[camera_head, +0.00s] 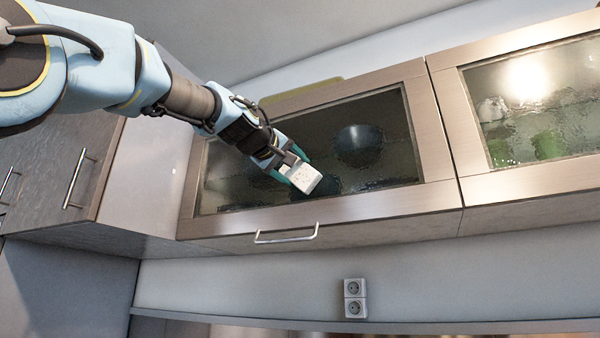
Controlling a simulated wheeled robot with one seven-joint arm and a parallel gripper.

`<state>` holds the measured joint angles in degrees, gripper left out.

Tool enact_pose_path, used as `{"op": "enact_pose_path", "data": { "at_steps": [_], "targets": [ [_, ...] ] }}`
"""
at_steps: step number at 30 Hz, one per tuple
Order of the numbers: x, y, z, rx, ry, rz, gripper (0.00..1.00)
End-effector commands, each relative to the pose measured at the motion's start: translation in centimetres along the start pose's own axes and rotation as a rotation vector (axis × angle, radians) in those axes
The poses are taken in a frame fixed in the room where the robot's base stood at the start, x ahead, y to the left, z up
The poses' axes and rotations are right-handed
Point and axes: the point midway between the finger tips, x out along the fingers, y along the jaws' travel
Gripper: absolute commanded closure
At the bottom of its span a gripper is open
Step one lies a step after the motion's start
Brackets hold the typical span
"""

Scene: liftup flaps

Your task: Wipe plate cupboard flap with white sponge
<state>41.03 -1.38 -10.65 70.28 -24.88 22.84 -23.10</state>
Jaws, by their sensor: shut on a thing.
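My gripper (287,172) is shut on a white sponge (305,179) and holds it in front of the glass pane of a cupboard flap (400,203). The sponge is a small pale block at the fingertips. I cannot tell whether it touches the glass. The flap has a wooden frame around a dark, rippled pane and a metal handle (287,237) at its lower edge. The flap looks closed. Dark rounded shapes, perhaps dishes (359,145), show dimly behind the pane. My arm covers the flap's upper left part.
A second glass flap (535,100) with white and green items behind it adjoins on the right. Wooden cabinet doors with upright handles (75,180) stand at the left. A double wall socket (355,298) sits on the wall below. The space below the flap looks clear.

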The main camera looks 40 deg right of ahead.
Motion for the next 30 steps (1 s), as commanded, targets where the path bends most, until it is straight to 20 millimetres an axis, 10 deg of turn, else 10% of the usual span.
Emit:
{"op": "enact_pose_path", "data": {
  "at_steps": [30],
  "targets": [
    [0.1,-4.7,-4.0,-0.002,0.001,-0.01,0.71]
  ]
}}
